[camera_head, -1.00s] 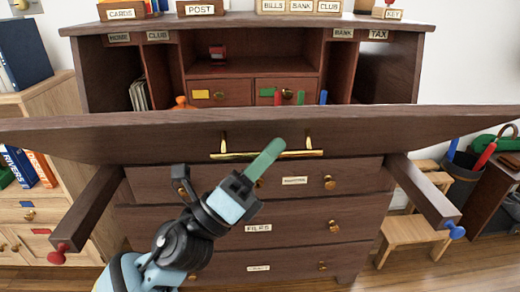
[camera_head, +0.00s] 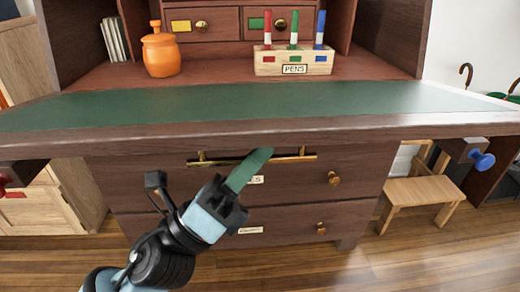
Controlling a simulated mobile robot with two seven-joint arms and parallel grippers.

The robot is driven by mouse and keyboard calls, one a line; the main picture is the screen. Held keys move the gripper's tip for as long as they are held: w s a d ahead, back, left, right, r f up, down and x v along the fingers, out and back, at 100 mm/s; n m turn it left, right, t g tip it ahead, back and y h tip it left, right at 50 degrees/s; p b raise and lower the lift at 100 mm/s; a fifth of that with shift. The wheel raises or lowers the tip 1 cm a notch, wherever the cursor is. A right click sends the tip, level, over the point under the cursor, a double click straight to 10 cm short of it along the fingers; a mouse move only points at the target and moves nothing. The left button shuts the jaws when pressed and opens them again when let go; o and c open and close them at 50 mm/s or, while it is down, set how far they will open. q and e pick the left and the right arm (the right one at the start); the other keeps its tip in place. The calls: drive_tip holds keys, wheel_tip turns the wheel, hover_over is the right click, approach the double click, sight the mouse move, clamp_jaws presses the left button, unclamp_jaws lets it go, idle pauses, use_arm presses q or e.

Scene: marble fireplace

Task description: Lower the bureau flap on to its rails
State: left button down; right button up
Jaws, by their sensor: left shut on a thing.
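The bureau flap (camera_head: 240,108) is swung down and lies about level, its green writing surface facing up. Its brass handle (camera_head: 215,161) is on the front side, low in the view. My left gripper (camera_head: 260,160) is shut on this handle from below, its green fingers overlapping the bar. The left rail (camera_head: 22,172) with a red knob (camera_head: 4,184) and the right rail (camera_head: 461,150) with a blue knob (camera_head: 483,161) stick out beneath the flap's front edge. I cannot tell whether the flap touches them. My right gripper is not in view.
Inside the bureau stand an orange jar (camera_head: 160,52) and a pen block (camera_head: 296,64) labelled PENS with red, green and blue pens. Drawers (camera_head: 290,184) with brass knobs are below the flap. A wooden stool (camera_head: 424,196) stands at the right. The floor in front is clear.

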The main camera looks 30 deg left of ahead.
use_arm(q)
wheel_tip(320, 180, down, 4)
drive_tip(key=b, duration=0.3)
drive_tip(key=shift+w+a+f, duration=0.1)
drive_tip(key=shift+w+f, duration=0.05)
drive_tip(key=c, duration=1.5)
unclamp_jaws()
